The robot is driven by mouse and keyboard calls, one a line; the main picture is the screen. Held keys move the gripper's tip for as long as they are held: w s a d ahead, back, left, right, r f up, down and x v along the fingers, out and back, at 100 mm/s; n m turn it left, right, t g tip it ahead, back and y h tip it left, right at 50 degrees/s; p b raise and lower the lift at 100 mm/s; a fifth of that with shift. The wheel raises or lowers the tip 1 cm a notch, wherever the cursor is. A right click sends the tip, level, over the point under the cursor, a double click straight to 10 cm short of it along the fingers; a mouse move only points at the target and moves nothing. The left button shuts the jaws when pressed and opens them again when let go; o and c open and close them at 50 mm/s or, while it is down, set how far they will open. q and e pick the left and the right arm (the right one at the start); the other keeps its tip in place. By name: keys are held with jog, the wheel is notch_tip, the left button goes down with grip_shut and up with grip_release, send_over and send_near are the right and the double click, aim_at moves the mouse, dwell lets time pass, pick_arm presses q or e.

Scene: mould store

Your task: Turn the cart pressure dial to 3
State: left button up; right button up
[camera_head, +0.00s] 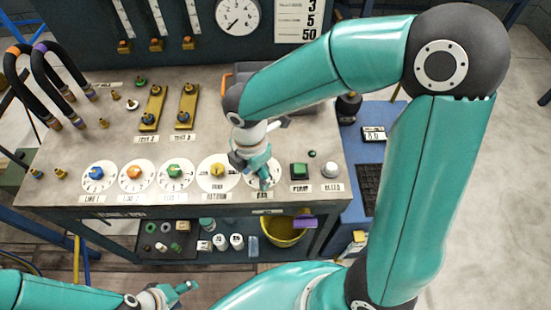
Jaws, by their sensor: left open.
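A row of round white dials with coloured knobs lies along the front of the bench top. The dial at the right end of the row (276,180), above a label that seems to read BAR, is mostly hidden by my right gripper (265,178). Its knob and pointer setting cannot be seen. I cannot tell whether this is the cart pressure dial. My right gripper points down over it; whether its fingers touch or hold the knob is unclear. My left gripper (186,291) is low at the bottom left, open and empty, away from the dials.
Left of it are dials with yellow (217,170), green (175,170), orange (134,172) and blue (96,173) knobs. A green button (299,170) and a pale knob (330,169) stand to the right. A yellow bucket (282,232) sits below the bench. A gauge (238,15) hangs behind.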

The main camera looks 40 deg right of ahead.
jog(key=shift+d+r+p, duration=0.25)
jog(key=shift+d+r, duration=0.1)
jog(key=shift+d, duration=0.25)
jog(key=shift+d+r+p, duration=0.2)
jog(key=shift+d+r, duration=0.1)
jog(key=shift+d, duration=0.3)
jog(key=shift+d+r+p, duration=0.15)
jog(key=shift+r+p, duration=0.15)
jog(key=shift+r, duration=0.05)
jog(key=shift+w+r+p, duration=0.1)
jog(key=shift+r+p, duration=0.4)
jog(key=shift+r, duration=0.05)
jog(key=shift+r+p, duration=0.55)
jog(key=shift+r, duration=0.05)
notch_tip(320, 180, up, 15)
jog(key=p, duration=0.9)
jog(key=shift+p, duration=0.35)
jog(key=shift+r, duration=0.1)
notch_tip(320, 180, up, 8)
